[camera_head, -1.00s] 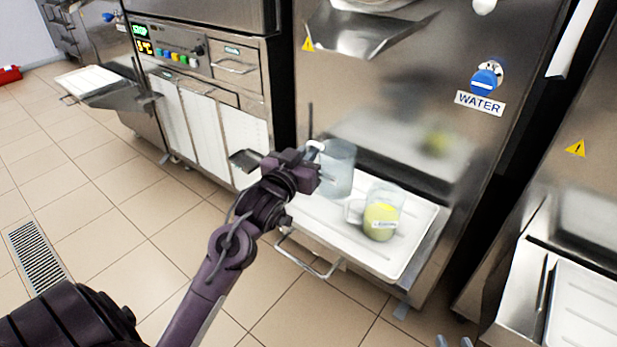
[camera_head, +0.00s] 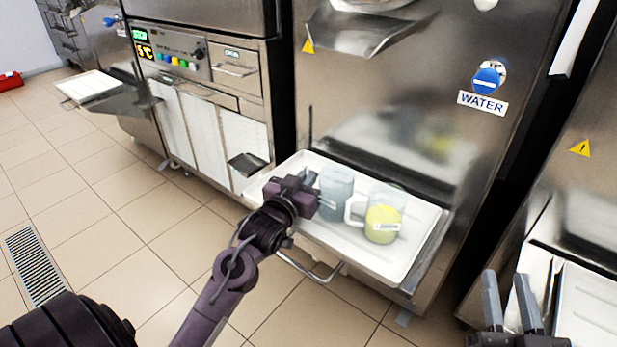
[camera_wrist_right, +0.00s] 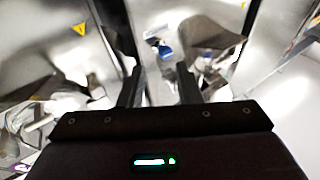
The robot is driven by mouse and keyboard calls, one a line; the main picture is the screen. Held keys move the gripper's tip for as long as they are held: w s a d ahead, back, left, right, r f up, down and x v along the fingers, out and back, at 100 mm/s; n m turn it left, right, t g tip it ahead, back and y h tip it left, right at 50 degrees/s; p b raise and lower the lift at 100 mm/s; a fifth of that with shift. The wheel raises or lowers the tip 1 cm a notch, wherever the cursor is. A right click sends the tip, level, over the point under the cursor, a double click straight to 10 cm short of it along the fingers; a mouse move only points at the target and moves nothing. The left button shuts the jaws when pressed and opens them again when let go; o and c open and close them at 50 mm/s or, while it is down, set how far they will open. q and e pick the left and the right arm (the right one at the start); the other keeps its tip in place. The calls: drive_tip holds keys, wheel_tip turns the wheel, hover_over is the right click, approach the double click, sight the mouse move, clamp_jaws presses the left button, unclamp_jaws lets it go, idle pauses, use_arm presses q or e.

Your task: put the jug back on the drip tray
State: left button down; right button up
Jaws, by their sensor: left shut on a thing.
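A clear bluish jug (camera_head: 337,196) is held by my left gripper (camera_head: 318,188), which is shut at its left side, where the handle is mostly hidden. The jug is upright over the left part of the white drip tray (camera_head: 400,268). Its base looks at or very near the tray surface; I cannot tell whether it touches. A second clear jug (camera_head: 383,220) with yellow contents and a small label stands on the tray just right of it, its handle towards the held jug. My right gripper (camera_head: 509,290) is open and empty at the lower right; the right wrist view shows its fingers apart (camera_wrist_right: 158,85).
A steel machine front with a WATER sign (camera_head: 482,103) rises behind the tray. A steel chute (camera_head: 370,35) juts out above. A bar handle (camera_head: 308,268) sits below the tray's front. Another white tray (camera_head: 585,310) is at lower right. Tiled floor is clear at left.

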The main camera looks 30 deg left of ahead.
use_arm(q)
drive_tip(key=shift+f, duration=0.15)
drive_tip(key=c, duration=1.5)
unclamp_jaws()
use_arm(e)
drive_tip(key=shift+r, duration=0.1)
